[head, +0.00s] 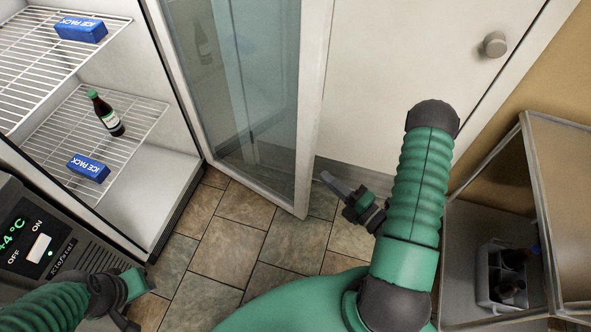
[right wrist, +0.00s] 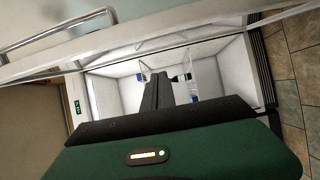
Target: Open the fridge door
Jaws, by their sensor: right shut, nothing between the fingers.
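The fridge (head: 165,200) stands at the left of the head view, and its inside shows. Its glass door (head: 240,90), in a white frame, stands swung wide open. My right gripper (head: 328,180) is shut and empty, close beside the door's free edge, on the right of it; I cannot tell whether it touches. In the right wrist view its dark fingers (right wrist: 157,92) point toward the fridge interior, and a metal bar handle (right wrist: 60,30) shows at the upper left. My left gripper (head: 130,290) is low at the left, near the control panel; its fingers are unclear.
Wire shelves hold two blue ice packs (head: 81,30) (head: 88,167) and a dark bottle (head: 105,114). A control panel (head: 35,235) is at lower left. A white door with a knob (head: 495,44) is behind. An open cabinet (head: 470,225) with a bottle crate (head: 490,275) stands right. Tiled floor (head: 245,205) is clear.

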